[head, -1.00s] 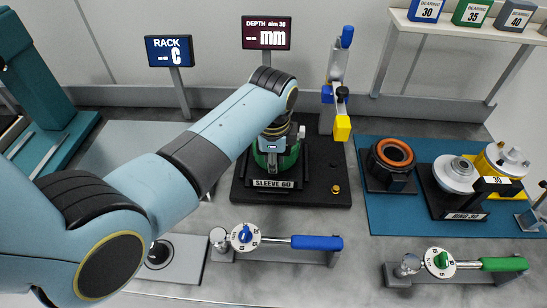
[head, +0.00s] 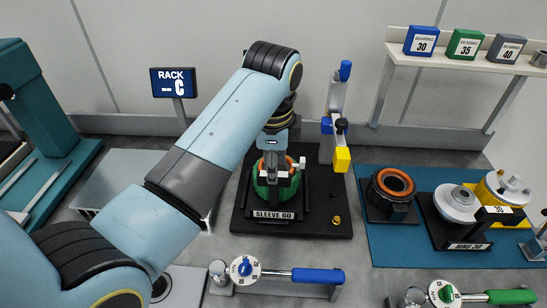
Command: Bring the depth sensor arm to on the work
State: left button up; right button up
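The depth sensor arm (head: 341,125) is on an upright post behind and right of the work fixture. It has a blue top knob, a dark knob at mid-height and a yellow block at its lower end. The work is a green round housing (head: 262,187) on a black base (head: 320,215) labelled SLEEVE 60. The yellow block is to the right of the housing, apart from it. My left gripper (head: 283,180) points down over the housing, partly in front of it. Its fingertips are small, and whether it holds anything is unclear. My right gripper is not in view.
A blue-handled tool (head: 290,275) and a green-handled tool (head: 490,296) lie in front. A blue mat (head: 400,250) at right bears an orange-ringed part (head: 393,183) and silver parts. A shelf (head: 470,58) holds bearing boxes. The RACK C sign (head: 173,82) stands behind.

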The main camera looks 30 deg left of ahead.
aim_at(340, 135)
jog(key=k, duration=1)
